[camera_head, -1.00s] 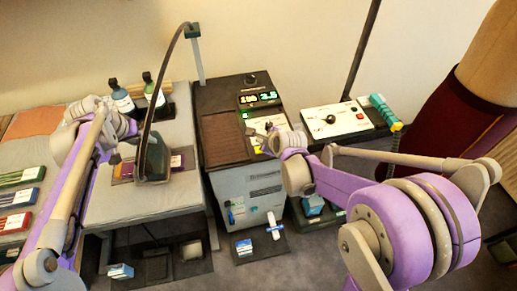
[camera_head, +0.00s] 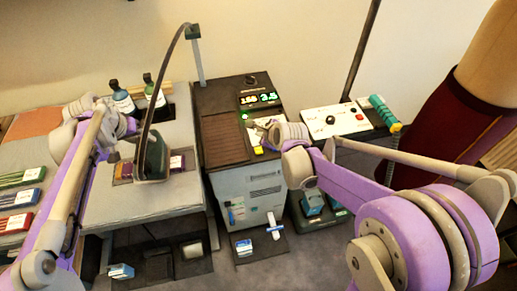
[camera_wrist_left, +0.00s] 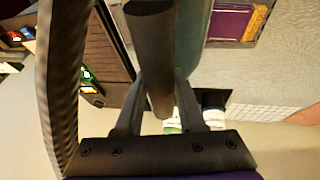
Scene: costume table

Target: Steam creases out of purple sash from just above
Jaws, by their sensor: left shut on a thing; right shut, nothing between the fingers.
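I cannot tell whether the iron touches the cloth. My left gripper (camera_head: 122,153) is shut on the iron's dark handle (camera_wrist_left: 153,40). My right gripper (camera_head: 262,136) is shut and empty, just over the control panel of the dark steam station (camera_head: 224,140).
Two dark bottles (camera_head: 122,99) stand at the board's back. Folded coloured cloths (camera_head: 22,198) lie at the left. A white control box (camera_head: 334,119) and a teal-handled tool (camera_head: 383,112) are right of the station. A dark red dress form (camera_head: 440,130) stands far right.

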